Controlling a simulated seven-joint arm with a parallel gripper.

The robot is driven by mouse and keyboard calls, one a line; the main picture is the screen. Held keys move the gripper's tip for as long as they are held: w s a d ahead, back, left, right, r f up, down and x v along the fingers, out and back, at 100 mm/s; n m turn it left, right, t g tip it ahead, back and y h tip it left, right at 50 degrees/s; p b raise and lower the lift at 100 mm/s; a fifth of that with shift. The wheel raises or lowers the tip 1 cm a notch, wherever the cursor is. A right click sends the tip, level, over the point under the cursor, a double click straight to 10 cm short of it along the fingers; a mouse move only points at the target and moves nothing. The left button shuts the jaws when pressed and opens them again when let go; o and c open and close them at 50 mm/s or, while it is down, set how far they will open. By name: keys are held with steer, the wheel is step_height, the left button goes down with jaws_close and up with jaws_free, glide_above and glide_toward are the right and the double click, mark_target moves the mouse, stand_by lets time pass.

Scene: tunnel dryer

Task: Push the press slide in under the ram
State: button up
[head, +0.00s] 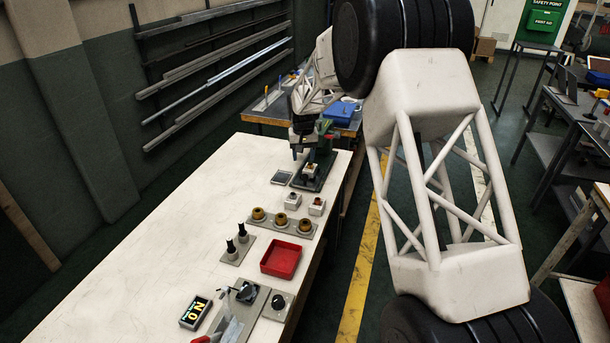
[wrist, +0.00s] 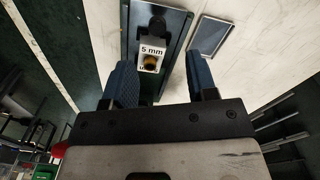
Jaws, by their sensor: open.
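The press (head: 318,183) has a dark green base on the far end of the white bench. A white block marked "5 mm" (wrist: 151,47) with a brass-coloured piece sits on it; the block also shows in the head view (head: 309,171). I take this block to be part of the press slide. A black round part (wrist: 157,24) is beyond it in the wrist view. My gripper (wrist: 158,62) is open, with its blue fingers on either side of the block in the picture. I cannot tell whether they touch it. The ram is mostly hidden behind my arm and gripper.
A grey square plate (head: 281,177) lies left of the press. The bench's left half is clear. A blue box (head: 339,112) is on the table behind.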

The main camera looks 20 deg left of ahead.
mark_target(305, 175)
steer(key=shift+w+d+f, duration=0.15)
steer(key=shift+w+f, duration=0.15)
steer(key=shift+f, duration=0.3)
steer(key=shift+f, duration=0.1)
steer(key=shift+f, duration=3.85)
jaws_close()
